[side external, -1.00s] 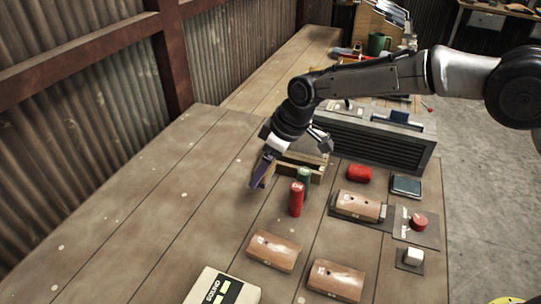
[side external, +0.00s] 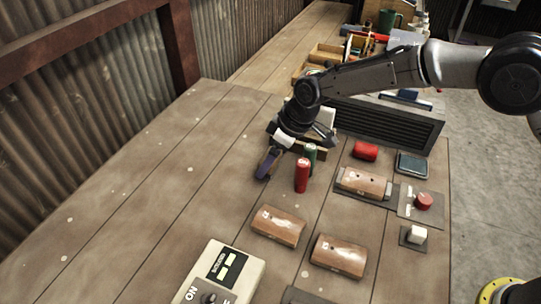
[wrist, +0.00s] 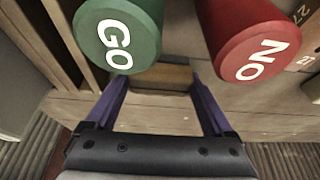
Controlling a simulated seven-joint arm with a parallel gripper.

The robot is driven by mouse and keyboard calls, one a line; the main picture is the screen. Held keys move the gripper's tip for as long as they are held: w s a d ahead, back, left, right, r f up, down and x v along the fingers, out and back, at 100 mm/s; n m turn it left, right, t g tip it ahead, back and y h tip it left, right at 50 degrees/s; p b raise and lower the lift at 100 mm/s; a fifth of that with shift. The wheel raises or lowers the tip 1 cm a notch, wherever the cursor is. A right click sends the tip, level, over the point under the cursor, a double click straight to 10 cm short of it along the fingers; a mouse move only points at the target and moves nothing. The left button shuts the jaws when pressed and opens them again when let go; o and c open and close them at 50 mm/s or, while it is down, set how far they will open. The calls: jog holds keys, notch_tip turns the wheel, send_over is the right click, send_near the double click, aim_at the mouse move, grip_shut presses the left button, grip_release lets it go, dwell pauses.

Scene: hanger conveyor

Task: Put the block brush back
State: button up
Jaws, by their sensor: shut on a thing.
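My gripper (wrist: 158,88) is shut on a tan-brown wooden block, the block brush (wrist: 163,75), which spans the gap between its two purple fingers in the wrist view. Its bristles cannot be made out. In the side view my gripper (side external: 268,163) points down low over the table, left of the red cylinder. There the held block is mostly hidden by the finger. A red cylinder marked NO (side external: 302,176) and a green cylinder marked GO (side external: 311,156) stand upright close beside the gripper. I cannot tell whether the held block touches the table.
A wooden rack (side external: 318,150) is partly hidden behind the gripper. Brown numbered blocks (side external: 278,225) lie in front and to the right, along with a red item (side external: 365,151) and a red knob (side external: 424,200). A grey vented box (side external: 390,122) stands behind. The table's left side is clear.

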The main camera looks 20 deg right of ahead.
jog(key=o, duration=1)
jog(key=shift+o, duration=0.2)
jog(key=v, duration=1.4)
jog(key=shift+f, duration=0.1)
